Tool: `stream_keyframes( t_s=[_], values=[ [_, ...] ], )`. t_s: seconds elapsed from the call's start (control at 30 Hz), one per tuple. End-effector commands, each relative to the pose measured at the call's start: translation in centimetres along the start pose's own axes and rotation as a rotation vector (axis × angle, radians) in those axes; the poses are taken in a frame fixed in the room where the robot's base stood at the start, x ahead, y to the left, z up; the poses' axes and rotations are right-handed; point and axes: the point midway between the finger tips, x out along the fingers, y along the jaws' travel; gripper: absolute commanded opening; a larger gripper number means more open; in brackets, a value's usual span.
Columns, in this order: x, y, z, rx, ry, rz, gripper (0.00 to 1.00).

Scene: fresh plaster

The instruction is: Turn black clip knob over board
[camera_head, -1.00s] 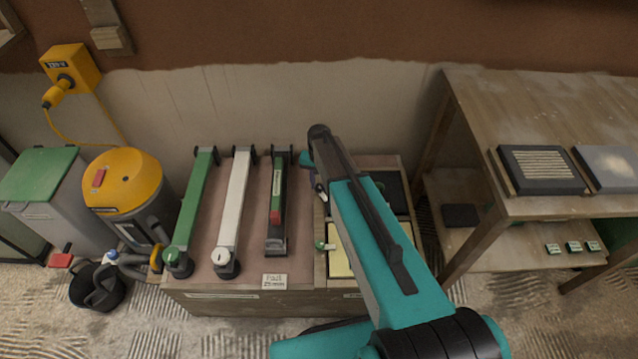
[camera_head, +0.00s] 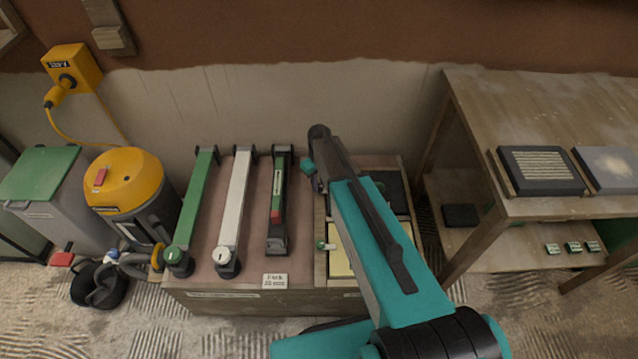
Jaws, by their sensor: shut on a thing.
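The black board (camera_head: 396,194) lies in the back part of the wooden tray on the right of the low bench, partly covered by my arm. My arm reaches over it from the lower right. My gripper (camera_head: 318,185) shows only as a small dark part at the board's left side, below a teal wrist piece. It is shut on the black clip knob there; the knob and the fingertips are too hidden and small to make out. A green clip knob (camera_head: 321,244) stands at the left edge of a yellow board (camera_head: 340,262) in front.
Left of the tray lie a green bar (camera_head: 195,210), a white bar (camera_head: 235,205) and a dark tool with a red part (camera_head: 277,210). A yellow-topped vacuum (camera_head: 125,180) stands farther left. A wooden table (camera_head: 540,110) stands right. The wall is close behind.

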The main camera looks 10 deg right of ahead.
Motion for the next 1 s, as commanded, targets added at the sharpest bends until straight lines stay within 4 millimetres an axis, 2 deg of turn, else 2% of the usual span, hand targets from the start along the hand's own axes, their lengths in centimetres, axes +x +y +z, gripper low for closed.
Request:
stream_keyframes(
  t_s=[0.3,0.8,0.83,0.9,1.0],
  values=[
    [-0.08,-0.01,-0.13,-0.134,0.004,0.000,0.02],
    [-0.08,-0.02,-0.14,-0.156,0.004,0.000,0.02],
    [-0.08,-0.02,-0.14,-0.156,0.004,0.000,0.29],
    [-0.07,-0.02,-0.12,-0.155,0.003,0.000,0.41],
    [-0.05,-0.05,-0.10,-0.155,0.002,0.000,0.43]
  ],
)
